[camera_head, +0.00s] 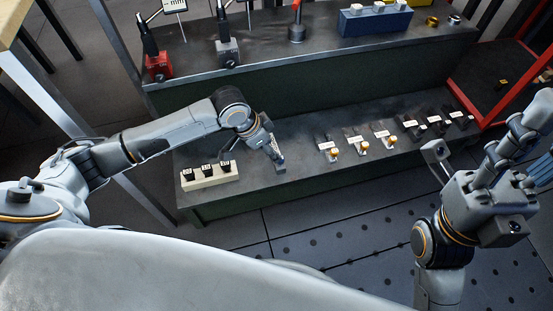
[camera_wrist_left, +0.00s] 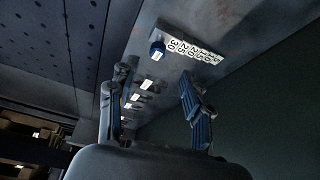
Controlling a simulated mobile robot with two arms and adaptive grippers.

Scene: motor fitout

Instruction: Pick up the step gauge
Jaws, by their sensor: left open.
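The step gauge (camera_wrist_left: 192,50), a strip of white numbered plates with a blue end piece (camera_wrist_left: 157,48), lies on the dark lower shelf in the left wrist view. In the head view the step gauge (camera_head: 279,161) shows only in part, under my left gripper. My left gripper (camera_head: 273,147) points down over it. In the left wrist view the left gripper (camera_wrist_left: 157,88) is open, its fingers spread with the gauge seen beyond the gap. Whether a finger touches it cannot be told. My right gripper (camera_head: 480,148) is at the right, its fingers apart and empty, away from the gauge.
A cream block (camera_head: 210,179) with labelled black pieces stands left of the gauge on the lower shelf. Several labelled tools (camera_head: 360,146) stand to its right. The raised upper shelf (camera_head: 330,60) behind holds a red-based stand (camera_head: 159,67) and a blue block (camera_head: 375,21).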

